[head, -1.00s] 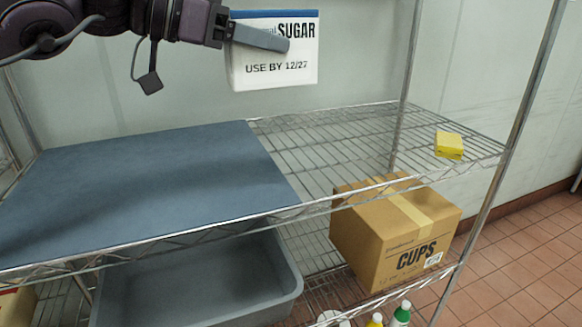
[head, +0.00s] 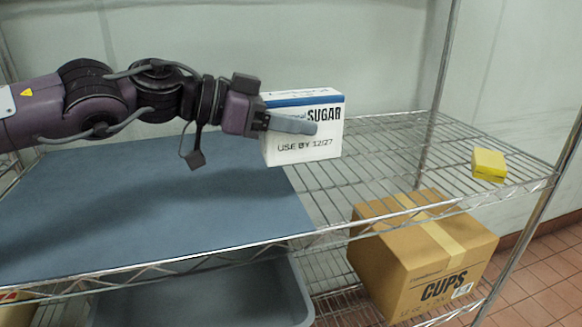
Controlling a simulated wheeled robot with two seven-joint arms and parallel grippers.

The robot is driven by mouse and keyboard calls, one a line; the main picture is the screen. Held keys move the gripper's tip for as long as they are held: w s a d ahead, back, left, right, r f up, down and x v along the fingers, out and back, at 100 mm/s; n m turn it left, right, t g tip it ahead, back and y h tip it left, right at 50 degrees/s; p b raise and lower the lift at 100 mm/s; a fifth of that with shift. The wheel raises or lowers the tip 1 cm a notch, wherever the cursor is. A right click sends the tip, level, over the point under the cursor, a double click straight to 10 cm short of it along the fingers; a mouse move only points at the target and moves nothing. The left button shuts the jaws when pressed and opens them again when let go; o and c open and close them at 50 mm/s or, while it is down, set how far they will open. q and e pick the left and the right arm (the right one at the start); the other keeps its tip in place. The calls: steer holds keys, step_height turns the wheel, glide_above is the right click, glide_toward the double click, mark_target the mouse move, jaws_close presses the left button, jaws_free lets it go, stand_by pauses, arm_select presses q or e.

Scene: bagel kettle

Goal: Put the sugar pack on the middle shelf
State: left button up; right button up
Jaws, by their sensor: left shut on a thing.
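The sugar pack (head: 303,149) is a white box with a blue band and the words SUGAR and USE BY 12/27. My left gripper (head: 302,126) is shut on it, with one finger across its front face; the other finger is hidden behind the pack. The pack is upright, in front of the wire shelf (head: 390,165) in the picture, near the right edge of the blue mat (head: 100,205). I cannot tell whether its bottom touches the shelf. My right gripper is not in view.
A yellow block (head: 488,162) lies at the shelf's right end. Below stand a CUPS carton (head: 400,270) and a grey tub (head: 215,295). Bare wire lies between the pack and the yellow block. Metal posts (head: 436,90) bound the rack.

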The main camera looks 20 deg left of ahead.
mark_target(290, 162)
arm_select(q)
step_height(290, 162, down, 3)
steer(key=shift+s, duration=0.1)
step_height(290, 162, down, 4)
steer(key=shift+r+b, duration=0.1)
steer(key=shift+b, duration=0.25)
steer(key=shift+f, duration=0.3)
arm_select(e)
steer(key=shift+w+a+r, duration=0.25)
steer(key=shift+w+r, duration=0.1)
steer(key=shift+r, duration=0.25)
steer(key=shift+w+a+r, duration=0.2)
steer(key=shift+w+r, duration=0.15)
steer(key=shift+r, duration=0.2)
arm_select(q)
steer(key=shift+f, duration=0.4)
steer(key=o, duration=1.3)
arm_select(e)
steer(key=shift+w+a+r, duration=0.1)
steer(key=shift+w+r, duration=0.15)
arm_select(q)
steer(key=shift+r, duration=0.1)
